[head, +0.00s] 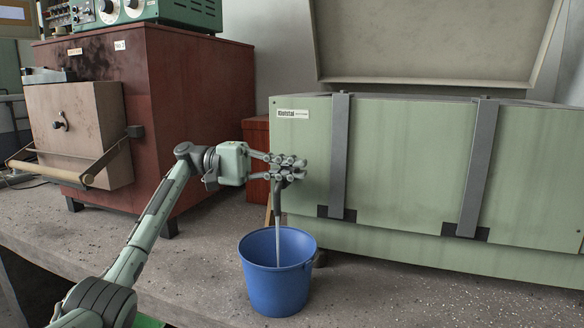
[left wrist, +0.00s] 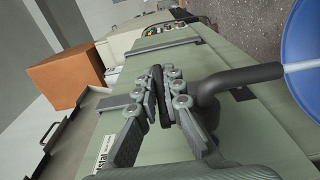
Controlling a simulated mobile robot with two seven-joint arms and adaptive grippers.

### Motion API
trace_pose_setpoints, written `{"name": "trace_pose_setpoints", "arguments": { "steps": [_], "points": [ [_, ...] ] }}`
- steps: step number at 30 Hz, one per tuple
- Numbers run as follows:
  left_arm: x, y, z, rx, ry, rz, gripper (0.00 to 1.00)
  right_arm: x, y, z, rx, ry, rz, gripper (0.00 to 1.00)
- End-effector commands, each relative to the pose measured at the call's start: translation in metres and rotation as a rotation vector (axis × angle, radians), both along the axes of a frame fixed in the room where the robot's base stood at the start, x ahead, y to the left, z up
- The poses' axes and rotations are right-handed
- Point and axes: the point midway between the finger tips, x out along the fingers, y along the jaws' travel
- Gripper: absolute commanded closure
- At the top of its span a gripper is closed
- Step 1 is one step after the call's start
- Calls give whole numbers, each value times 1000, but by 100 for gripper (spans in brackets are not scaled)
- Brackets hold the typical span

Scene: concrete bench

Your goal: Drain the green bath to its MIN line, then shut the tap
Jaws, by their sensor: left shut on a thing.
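The green bath (head: 410,160) stands on the bench at the right with its lid (head: 430,45) raised; it also shows in the wrist view (left wrist: 80,155). Its inside and any MIN line are hidden. My left gripper (head: 290,170) is at the bath's left end, shut on the dark tap handle (left wrist: 157,95). The tap's bent spout (left wrist: 240,80) points down over the blue bucket (head: 276,285). A thin stream of water (head: 278,235) runs from the spout into the bucket. The water level in the bucket is not clear. My right gripper is not in view.
A dark red cabinet (head: 195,100) with a front door and handlebar (head: 60,172) stands at the left, a green instrument (head: 150,12) on top. A red-brown box (head: 256,135) sits behind my gripper. The bench front (head: 430,295) right of the bucket is clear.

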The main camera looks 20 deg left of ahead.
Motion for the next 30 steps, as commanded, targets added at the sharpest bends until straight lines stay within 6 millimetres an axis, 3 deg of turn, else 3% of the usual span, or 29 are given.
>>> {"name": "trace_pose_setpoints", "arguments": {
  "steps": [4,5,7,17,23,30],
  "points": [
    [0,0,0,0,0,1,100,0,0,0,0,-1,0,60],
    [0,0,0,0,0,1,90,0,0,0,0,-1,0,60],
    [0,0,0,0,0,1,83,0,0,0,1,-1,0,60],
    [0,3,0,1,0,2,83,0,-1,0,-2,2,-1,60],
    [-1,32,1,-1,1,5,83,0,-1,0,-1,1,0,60],
    [-3,84,1,0,1,5,83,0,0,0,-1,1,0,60]
  ]
}}
